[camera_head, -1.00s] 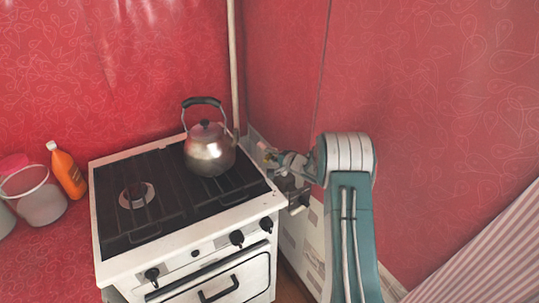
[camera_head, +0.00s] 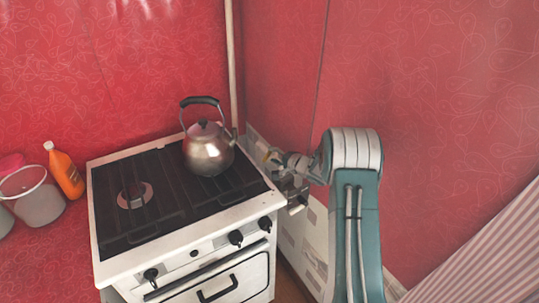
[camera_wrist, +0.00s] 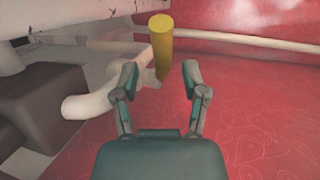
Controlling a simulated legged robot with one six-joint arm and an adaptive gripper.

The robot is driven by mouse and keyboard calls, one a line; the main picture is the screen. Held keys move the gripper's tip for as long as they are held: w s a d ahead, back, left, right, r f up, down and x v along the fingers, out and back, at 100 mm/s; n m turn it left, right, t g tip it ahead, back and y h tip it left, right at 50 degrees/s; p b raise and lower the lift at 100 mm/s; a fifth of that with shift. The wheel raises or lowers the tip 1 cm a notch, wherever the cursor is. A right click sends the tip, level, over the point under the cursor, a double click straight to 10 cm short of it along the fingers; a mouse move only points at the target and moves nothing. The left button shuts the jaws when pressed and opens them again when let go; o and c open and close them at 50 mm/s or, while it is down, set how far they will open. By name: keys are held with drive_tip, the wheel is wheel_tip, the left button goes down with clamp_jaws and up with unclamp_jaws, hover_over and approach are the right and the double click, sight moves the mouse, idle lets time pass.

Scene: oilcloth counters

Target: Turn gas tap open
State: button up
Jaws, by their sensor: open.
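The gas tap shows in the wrist view as a yellow handle (camera_wrist: 161,42) standing up from a pale pipe fitting (camera_wrist: 92,103). My gripper (camera_wrist: 161,75) is open, its two fingers on either side of the handle's lower part as seen in that view. I cannot tell whether either finger touches it. In the head view my gripper (camera_head: 275,160) is in the gap at the right rear of the stove (camera_head: 180,230). The tap is mostly hidden there behind the gripper and arm.
A metal kettle (camera_head: 208,152) stands on the stove's right rear, close to my gripper. A vertical pipe (camera_head: 232,65) runs up the wall corner. The red wall (camera_head: 430,110) is close on the right. An orange bottle (camera_head: 66,174) and a bucket (camera_head: 36,198) are at left.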

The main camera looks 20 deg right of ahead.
drive_tip(key=v, duration=0.5)
drive_tip(key=shift+d+f, duration=0.1)
drive_tip(key=c, duration=0.3)
drive_tip(key=shift+w+r+n, duration=0.1)
drive_tip(key=shift+r+n, duration=0.1)
drive_tip(key=shift+n, duration=0.2)
clamp_jaws()
drive_tip(key=w+a+r+n+g, duration=0.15)
drive_tip(key=r+n+g, duration=0.25)
drive_tip(key=n, duration=0.7)
drive_tip(key=w+a+r+n+g, duration=0.1)
drive_tip(key=a+r+n+g, duration=0.25)
drive_tip(key=n, duration=0.65)
drive_tip(key=shift+g, duration=0.35)
drive_tip(key=x, duration=0.9)
drive_tip(key=shift+w+d+f, duration=0.15)
drive_tip(key=shift+w+d, duration=0.15)
drive_tip(key=shift+w, duration=0.2)
drive_tip(key=shift+h, duration=0.3)
drive_tip(key=shift+s+d+f, duration=0.15)
drive_tip(key=shift+s+d, duration=0.55)
drive_tip(key=shift+d, duration=0.05)
drive_tip(key=shift+s+d+f, duration=0.2)
drive_tip(key=shift+s+d, duration=0.45)
drive_tip(key=shift+d, duration=0.15)
